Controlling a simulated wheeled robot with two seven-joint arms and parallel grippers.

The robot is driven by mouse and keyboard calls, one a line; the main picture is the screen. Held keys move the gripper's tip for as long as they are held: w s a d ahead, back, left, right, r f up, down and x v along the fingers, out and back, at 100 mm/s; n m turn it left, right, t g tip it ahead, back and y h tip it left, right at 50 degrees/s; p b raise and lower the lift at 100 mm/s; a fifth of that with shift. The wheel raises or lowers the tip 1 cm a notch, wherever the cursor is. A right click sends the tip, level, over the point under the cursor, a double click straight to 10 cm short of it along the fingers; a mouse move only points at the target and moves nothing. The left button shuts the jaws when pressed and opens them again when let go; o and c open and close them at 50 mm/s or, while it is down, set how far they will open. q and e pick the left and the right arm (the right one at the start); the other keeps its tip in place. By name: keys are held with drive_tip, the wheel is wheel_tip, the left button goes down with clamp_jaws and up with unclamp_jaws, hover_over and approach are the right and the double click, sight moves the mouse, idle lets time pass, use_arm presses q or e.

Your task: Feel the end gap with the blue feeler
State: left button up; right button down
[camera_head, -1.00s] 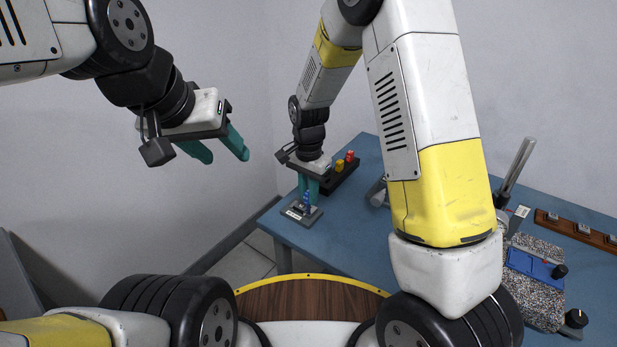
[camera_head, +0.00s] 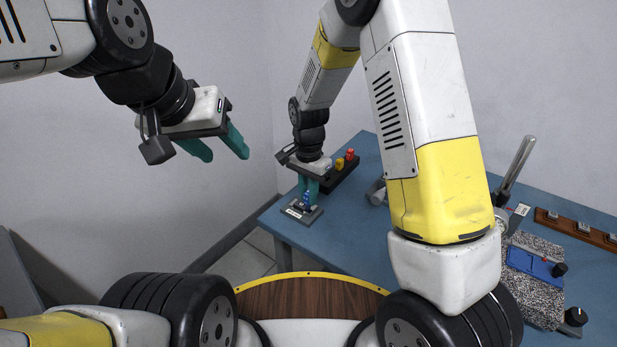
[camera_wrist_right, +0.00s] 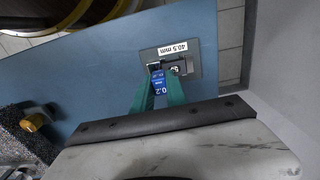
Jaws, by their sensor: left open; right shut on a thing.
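The blue feeler (camera_head: 307,199), marked 0.2, is between the green fingers of my right gripper (camera_head: 309,188), which is shut on it. In the right wrist view the feeler (camera_wrist_right: 158,80) points down at a small dark fixture on a grey plate (camera_wrist_right: 196,62) with a 40.5 mm label. The plate (camera_head: 290,216) lies on the near left corner of the blue table. Whether the feeler's tip touches the fixture or sits in a gap, I cannot tell. My left gripper (camera_head: 222,149) is open and empty, raised left of the table.
A black rack (camera_head: 347,174) with a yellow piece (camera_head: 340,164) and a red piece (camera_head: 350,154) stands just behind the right gripper. A speckled slab (camera_head: 540,294) with a blue device (camera_head: 530,262) and a wooden rail (camera_head: 598,240) are at the right. The wall is close on the left.

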drive_tip(key=shift+f, duration=0.3)
idle(0.5)
drive_tip(key=shift+r, duration=0.1)
idle(0.9)
drive_tip(key=shift+r, duration=2.45)
